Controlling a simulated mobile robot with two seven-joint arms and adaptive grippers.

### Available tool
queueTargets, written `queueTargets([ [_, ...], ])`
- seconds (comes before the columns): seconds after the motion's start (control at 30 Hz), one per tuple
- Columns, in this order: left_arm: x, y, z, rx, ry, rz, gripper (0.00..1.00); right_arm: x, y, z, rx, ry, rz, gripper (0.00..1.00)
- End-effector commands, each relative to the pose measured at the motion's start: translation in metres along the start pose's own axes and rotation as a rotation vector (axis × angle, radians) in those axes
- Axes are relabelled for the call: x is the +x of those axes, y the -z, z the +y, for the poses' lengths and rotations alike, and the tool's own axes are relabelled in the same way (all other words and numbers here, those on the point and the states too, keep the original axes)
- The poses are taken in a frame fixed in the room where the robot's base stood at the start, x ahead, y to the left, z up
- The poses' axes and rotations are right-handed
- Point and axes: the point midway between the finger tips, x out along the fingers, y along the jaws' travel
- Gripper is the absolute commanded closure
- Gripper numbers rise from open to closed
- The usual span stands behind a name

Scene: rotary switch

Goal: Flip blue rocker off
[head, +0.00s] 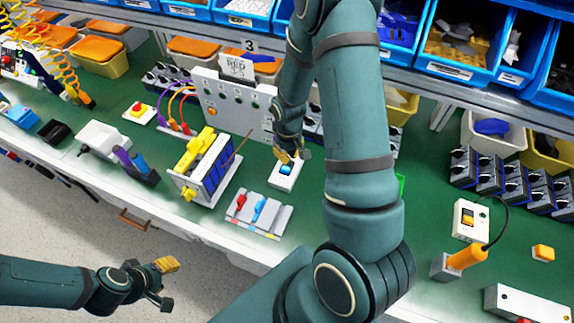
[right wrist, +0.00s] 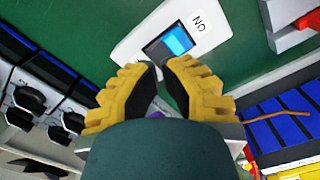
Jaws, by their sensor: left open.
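The blue rocker (head: 286,170) sits in a white switch box on the green bench. In the right wrist view the rocker (right wrist: 170,46) has a bright blue half beside the "ON" label (right wrist: 198,21), which reads upside down, and a darker far half. My right gripper (head: 292,156) is just above the rocker's back end in the head view. Its yellow fingers (right wrist: 161,72) have their tips almost together, with nothing seen between them; contact with the rocker cannot be told. My left gripper (head: 166,283) is open and empty, in front of the bench edge.
A grey block with red and blue levers (head: 258,211) stands in front of the switch box. A yellow-and-blue rack (head: 205,165) is to its left. A grey panel (head: 235,103) stands behind. Another switch box (head: 468,219) is at right.

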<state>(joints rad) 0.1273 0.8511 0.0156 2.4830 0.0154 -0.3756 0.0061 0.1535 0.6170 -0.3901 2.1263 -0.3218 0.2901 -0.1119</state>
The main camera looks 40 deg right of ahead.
Motion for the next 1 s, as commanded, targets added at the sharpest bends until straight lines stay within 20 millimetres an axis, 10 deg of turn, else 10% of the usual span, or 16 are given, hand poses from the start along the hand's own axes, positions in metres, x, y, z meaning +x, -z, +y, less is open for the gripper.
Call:
queueTargets([
  [1.0,0.011,-0.002,-0.004,0.0,0.0,0.0,0.53,0.014,0.0,0.0,0.0,0.0,0.0,1.0],
])
